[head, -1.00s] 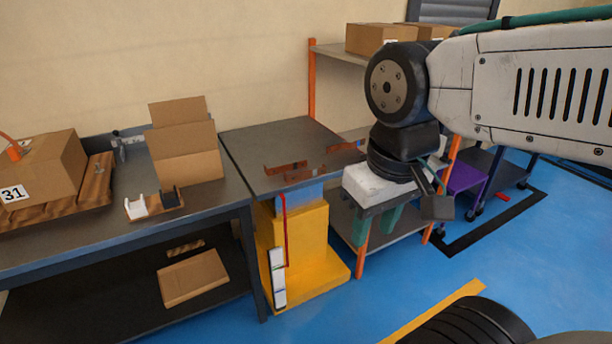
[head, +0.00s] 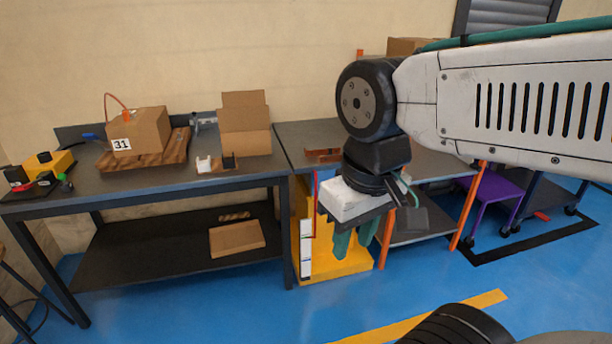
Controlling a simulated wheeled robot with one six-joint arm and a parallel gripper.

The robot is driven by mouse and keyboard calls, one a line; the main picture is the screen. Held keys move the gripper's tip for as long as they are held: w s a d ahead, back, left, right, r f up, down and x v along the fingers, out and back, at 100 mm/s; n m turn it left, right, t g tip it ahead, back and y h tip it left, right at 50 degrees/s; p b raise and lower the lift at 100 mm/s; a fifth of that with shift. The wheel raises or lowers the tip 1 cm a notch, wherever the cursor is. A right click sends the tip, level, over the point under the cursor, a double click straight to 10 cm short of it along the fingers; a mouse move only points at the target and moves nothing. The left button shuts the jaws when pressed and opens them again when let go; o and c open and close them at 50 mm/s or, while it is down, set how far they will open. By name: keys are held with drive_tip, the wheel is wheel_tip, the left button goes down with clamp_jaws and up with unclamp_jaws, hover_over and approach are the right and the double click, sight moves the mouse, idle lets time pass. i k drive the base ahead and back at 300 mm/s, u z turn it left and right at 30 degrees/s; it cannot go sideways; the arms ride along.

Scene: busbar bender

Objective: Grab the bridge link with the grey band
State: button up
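The copper-brown bridge links (head: 322,155) lie on the dark top of the middle table (head: 300,133), just left of my wrist. They are small here, and my arm may hide part of the group. I cannot make out a grey band on any of them. My gripper (head: 358,242) hangs below the wrist, with a white body and teal fingers pointing down. It is in front of the table, nearer to me than the links. The fingers look apart, with nothing seen between them.
A long dark workbench (head: 180,185) stands at the left with a cardboard box marked 31 (head: 140,132), an open carton (head: 245,125) and small holders. A yellow pedestal (head: 345,265) is under the middle table. A purple cart (head: 497,190) stands right.

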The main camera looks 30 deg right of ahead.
sight(330, 159)
drive_tip(key=z, duration=0.05)
drive_tip(key=k, duration=0.35)
drive_tip(key=u, duration=0.8)
drive_tip(key=i, duration=1.5)
drive_tip(key=z, duration=1)
drive_tip(key=i, duration=0.85)
drive_tip(key=z, duration=1.2)
drive_tip(key=i, duration=0.35)
drive_tip(key=z, duration=0.3)
